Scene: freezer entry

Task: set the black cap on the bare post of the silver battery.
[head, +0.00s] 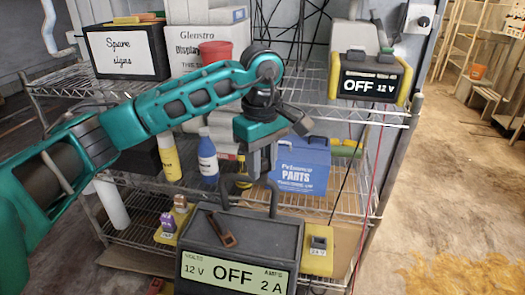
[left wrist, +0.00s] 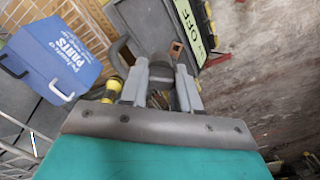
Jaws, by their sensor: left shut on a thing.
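My left gripper (head: 262,170) is shut on a small dark thing, which looks like the black cap (left wrist: 161,73); it is partly hidden between the fingers. In the head view the gripper hangs just above the looped dark handle of a grey charger (head: 258,236). I cannot tell whether gripper and handle touch. The charger reads 12 V, OFF, 2 A, and a brown clamp-like piece (head: 222,230) lies on its top. It also shows in the left wrist view (left wrist: 150,25). I cannot make out a silver battery or its bare post. My right gripper is not in view.
A blue parts box (head: 300,168) and several bottles (head: 207,155) stand on the wire shelf behind. A second charger (head: 368,82) and a Spare signs box (head: 127,50) are on the upper shelf. Yellow pieces flank the grey charger. Open floor lies right.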

